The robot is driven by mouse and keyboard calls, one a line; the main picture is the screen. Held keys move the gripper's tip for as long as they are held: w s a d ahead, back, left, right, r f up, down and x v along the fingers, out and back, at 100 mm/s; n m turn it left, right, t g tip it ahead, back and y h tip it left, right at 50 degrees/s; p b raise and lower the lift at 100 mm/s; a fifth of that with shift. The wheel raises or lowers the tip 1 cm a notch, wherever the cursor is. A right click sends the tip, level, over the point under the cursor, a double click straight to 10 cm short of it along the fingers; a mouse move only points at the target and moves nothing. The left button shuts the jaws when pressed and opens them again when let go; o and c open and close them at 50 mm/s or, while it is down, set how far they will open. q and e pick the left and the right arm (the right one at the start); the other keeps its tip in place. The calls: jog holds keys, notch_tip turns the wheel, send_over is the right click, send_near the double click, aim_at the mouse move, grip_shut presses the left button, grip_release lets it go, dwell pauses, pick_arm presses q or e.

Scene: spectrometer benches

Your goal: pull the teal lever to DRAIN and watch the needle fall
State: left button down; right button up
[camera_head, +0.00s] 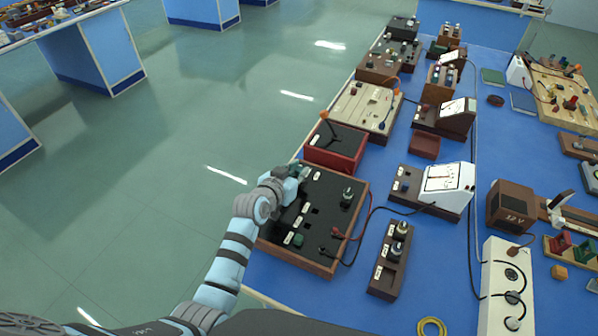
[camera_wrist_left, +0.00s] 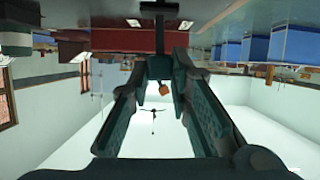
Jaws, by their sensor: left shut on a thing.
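My left gripper (camera_head: 293,176) is at the far left corner of a wood-framed box with a black top (camera_head: 326,209). It is shut on what looks like the teal lever, mostly hidden by the fingers in the head view. In the left wrist view, the two fingers (camera_wrist_left: 159,82) close in on a dark teal grip (camera_wrist_left: 158,66) with a black stem. I cannot read the box's labels or the lever's setting. A white slanted meter (camera_head: 446,186) stands right of the box; its needle is too small to read. My right gripper is not in view.
A red box (camera_head: 334,157) with an orange-tipped lever (camera_head: 324,116) stands just behind the black-topped box. A red and a black cable run from the box towards the right. A wooden block with knobs (camera_head: 388,262) stands to the right. Open floor lies left of the bench.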

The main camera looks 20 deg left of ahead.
pick_arm(q)
jog(key=shift+w+a+f+n+h+b, duration=0.15)
jog(key=shift+a+n+h+b, duration=0.15)
jog(key=shift+a+n+h, duration=0.25)
jog(key=shift+w+a+f+n+h+b, duration=0.1)
jog(key=shift+a+f+n+h+b, duration=0.15)
jog(key=shift+a+n+h+b, duration=0.75)
jog(key=shift+d+y, duration=0.2)
jog(key=shift+y, duration=0.15)
jog(key=shift+n, duration=0.25)
jog(key=c, duration=1.5)
grip_release()
jog(key=v, duration=1.2)
jog(key=shift+a, duration=0.1)
jog(key=shift+w, duration=0.1)
